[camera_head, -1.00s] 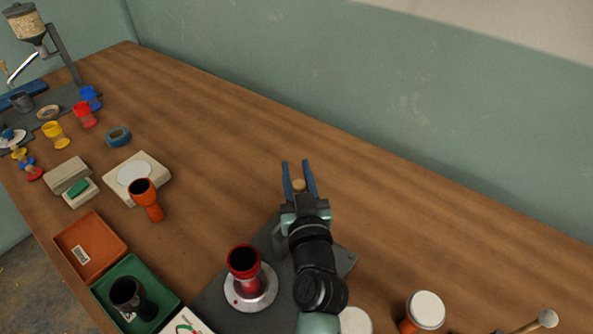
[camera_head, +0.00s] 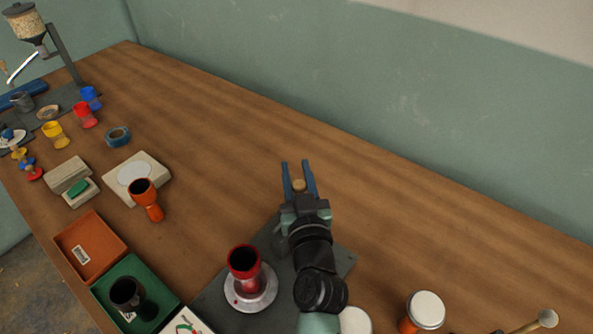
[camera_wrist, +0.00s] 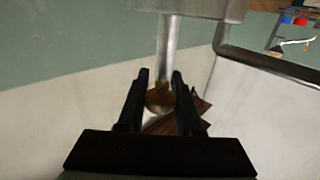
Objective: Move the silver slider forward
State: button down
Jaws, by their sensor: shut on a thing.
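In the wrist view a shiny silver rod (camera_wrist: 168,50), which looks like the silver slider's handle, runs from a grey block (camera_wrist: 195,8) to a rounded, brownish end between my fingers. My gripper (camera_wrist: 159,76) is shut on that end, one finger on each side. The rest of the slider does not show clearly there; my arm covers part of the dark plate (camera_head: 215,298) below.
A red goblet drum (camera_head: 244,262) stands on a silver disc left of my arm. An orange drum (camera_head: 146,203), a green tray (camera_head: 165,290) and an orange tray (camera_head: 105,242) are farther left. A white-topped drum (camera_head: 426,309) stands right. The table (camera_head: 400,200) behind is clear up to the wall.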

jog(key=s+a, duration=0.1)
jog(key=s, duration=0.1)
jog(key=s+a+p, duration=0.1)
jog(key=s+a, duration=0.1)
jog(key=shift+f, duration=0.15)
jog(key=c, duration=0.9)
grip_release()
jog(key=o, duration=0.3)
jog(key=shift+s, duration=0.1)
